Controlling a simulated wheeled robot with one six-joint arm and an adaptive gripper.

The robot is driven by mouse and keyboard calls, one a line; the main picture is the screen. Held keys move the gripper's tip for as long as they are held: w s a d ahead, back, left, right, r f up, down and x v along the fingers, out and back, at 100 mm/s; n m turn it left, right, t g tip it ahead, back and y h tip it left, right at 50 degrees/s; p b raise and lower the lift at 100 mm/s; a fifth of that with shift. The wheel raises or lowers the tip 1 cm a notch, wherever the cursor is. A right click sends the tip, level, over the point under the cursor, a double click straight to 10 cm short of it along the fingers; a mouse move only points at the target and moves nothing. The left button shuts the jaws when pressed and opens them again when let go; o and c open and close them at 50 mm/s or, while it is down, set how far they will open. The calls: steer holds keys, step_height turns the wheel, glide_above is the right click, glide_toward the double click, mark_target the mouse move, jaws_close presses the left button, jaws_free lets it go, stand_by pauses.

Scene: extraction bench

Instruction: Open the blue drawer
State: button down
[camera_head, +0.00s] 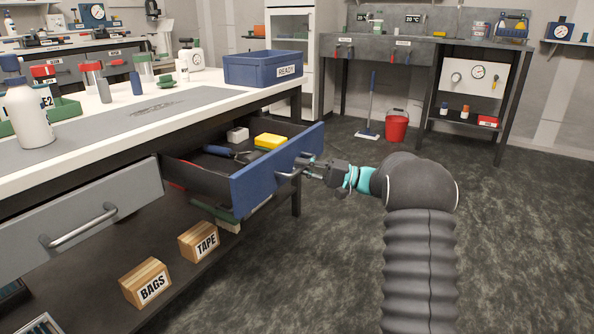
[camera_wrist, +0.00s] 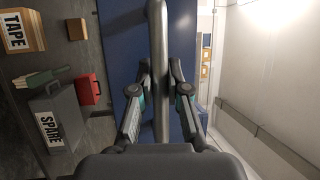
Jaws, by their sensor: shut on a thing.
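The blue drawer (camera_head: 275,168) under the bench stands pulled out, with its inside showing in the head view. In it lie a yellow sponge (camera_head: 269,141), a white block (camera_head: 238,134) and a tool with a blue handle (camera_head: 219,150). The drawer's bar handle (camera_head: 287,174) is on its blue front. My gripper (camera_head: 308,166) is at this handle. In the wrist view, the two fingers of my gripper (camera_wrist: 161,95) close on the grey handle (camera_wrist: 158,45) from both sides, in front of the blue drawer front (camera_wrist: 120,40).
A grey drawer (camera_head: 95,215) to the left is shut. A shelf below holds boxes marked TAPE (camera_head: 199,241) and BAGS (camera_head: 147,283). A blue bin (camera_head: 263,68) stands on the bench.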

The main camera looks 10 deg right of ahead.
steer(key=shift+s+d, duration=0.35)
steer(key=shift+s, duration=0.05)
steer(key=c, duration=1.1)
jaws_free()
steer(key=shift+c, duration=0.2)
steer(key=shift+d, duration=0.2)
steer(key=v, duration=1.1)
steer(key=shift+d, duration=0.35)
steer(key=shift+f, duration=0.15)
